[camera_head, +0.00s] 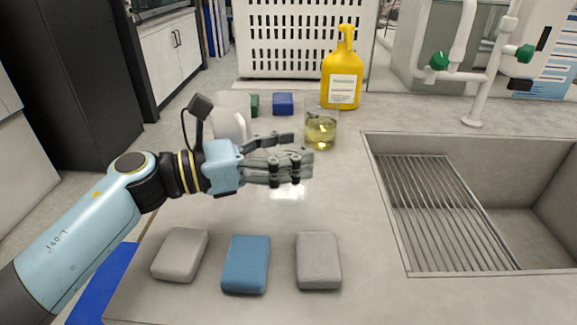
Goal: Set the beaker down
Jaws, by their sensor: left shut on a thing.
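My left gripper (296,160) reaches in from the left over the counter, its fingers shut. A pale, glassy patch (287,192) shows just below the fingers. It looks like part of a clear beaker in their grasp, but the fingers hide most of it. I cannot tell whether its base touches the counter. Another glass beaker (320,131) with yellow liquid stands upright just behind the fingertips, near the yellow bottle. My right gripper is not in view.
Grey, blue and grey pads (246,264) lie at the front. The sink (455,215) with a rack is at right. A yellow pump bottle (342,80), a white basket (290,38), a blue block (283,103) and a white vessel (229,125) stand behind. The counter between pads and gripper is clear.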

